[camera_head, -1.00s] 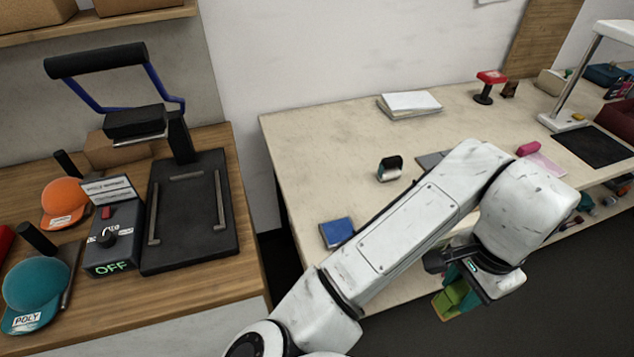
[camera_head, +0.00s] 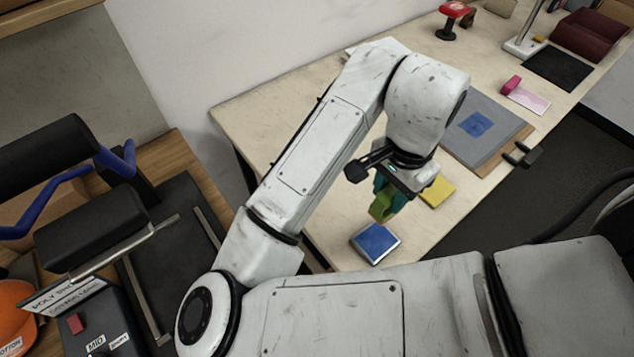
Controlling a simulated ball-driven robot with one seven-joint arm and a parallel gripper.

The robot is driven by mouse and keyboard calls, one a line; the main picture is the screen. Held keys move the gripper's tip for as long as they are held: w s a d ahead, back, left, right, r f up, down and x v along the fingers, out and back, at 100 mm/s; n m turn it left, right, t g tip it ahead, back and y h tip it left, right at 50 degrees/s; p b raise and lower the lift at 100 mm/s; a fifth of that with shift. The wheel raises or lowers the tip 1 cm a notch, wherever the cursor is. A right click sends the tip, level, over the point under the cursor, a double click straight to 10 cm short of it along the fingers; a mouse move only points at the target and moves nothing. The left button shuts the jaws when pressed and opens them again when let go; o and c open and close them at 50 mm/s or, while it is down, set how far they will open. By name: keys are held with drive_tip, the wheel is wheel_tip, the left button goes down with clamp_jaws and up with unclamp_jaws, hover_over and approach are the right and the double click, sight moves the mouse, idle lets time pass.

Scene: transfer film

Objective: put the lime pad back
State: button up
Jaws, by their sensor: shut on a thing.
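My gripper (camera_head: 388,192) hangs over the light work table, right of the middle of the view. It is shut on the lime pad (camera_head: 382,206), a green block held below the teal fingers. The pad appears just above the table; whether it touches the surface cannot be told. A blue pad (camera_head: 375,243) lies on the table just below it in the picture, and a yellow pad (camera_head: 437,191) lies just to the right.
A grey board (camera_head: 485,120) with a blue patch lies right of my arm. A pink stamp (camera_head: 511,85), a black mat (camera_head: 558,68) and a red-topped stamp (camera_head: 450,18) sit farther back. A black heat press (camera_head: 85,215) stands at left. The table's right edge drops to dark floor.

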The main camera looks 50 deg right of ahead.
drive_tip(key=w+d+f+b, duration=0.1)
drive_tip(key=w+f+b, duration=0.3)
drive_tip(key=w+d+f+b, duration=0.1)
drive_tip(key=w+f+b, duration=0.2)
drive_tip(key=w+f, duration=0.1)
drive_tip(key=w+d+f+b, duration=0.2)
drive_tip(key=w+f+b, duration=0.2)
drive_tip(key=w, duration=0.1)
drive_tip(key=shift+w+f+b, duration=0.15)
drive_tip(key=shift+w+b, duration=0.1)
drive_tip(key=shift+b, duration=0.1)
drive_tip(key=shift+f, duration=0.3)
drive_tip(key=shift+f+b, duration=0.2)
drive_tip(key=shift+b, duration=0.15)
drive_tip(key=o, duration=1)
